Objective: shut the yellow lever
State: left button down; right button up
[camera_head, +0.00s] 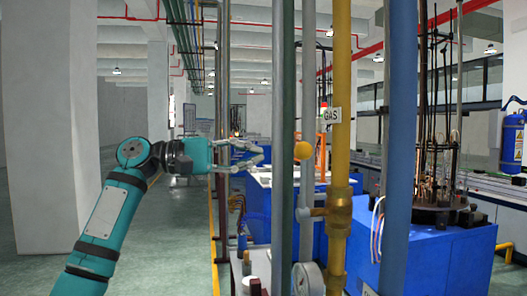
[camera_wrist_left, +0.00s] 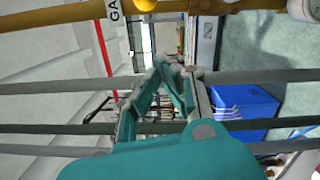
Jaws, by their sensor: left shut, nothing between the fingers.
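The round yellow knob (camera_head: 303,150), which I take for the yellow lever's end, shows in the head view beside the yellow gas pipe (camera_head: 341,80). It stands above the brass valve fitting (camera_head: 339,212). In the left wrist view the knob (camera_wrist_left: 145,4) is at the top edge, partly cut off. My left gripper (camera_head: 262,155) is left of the knob and apart from it, at about the same height in the picture. Its fingers are shut and empty. The left wrist view shows the gripper (camera_wrist_left: 166,66) pointing away. My right gripper is not in view.
A green upright pipe (camera_head: 283,100) stands between gripper and knob in the head view, with a dark pipe (camera_head: 222,60) further left. A round gauge (camera_head: 308,278) is below. A thick blue pipe (camera_head: 399,120) and a blue machine (camera_head: 440,255) are at right.

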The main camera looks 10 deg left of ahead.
aim_at(303, 182)
pick_arm(q)
jog(key=s+d+r+p, duration=0.1)
jog(key=d+p, duration=0.3)
jog(key=d, duration=0.4)
jog(key=shift+s+p, duration=0.4)
jog(key=shift+s, duration=0.05)
jog(key=shift+d, duration=0.1)
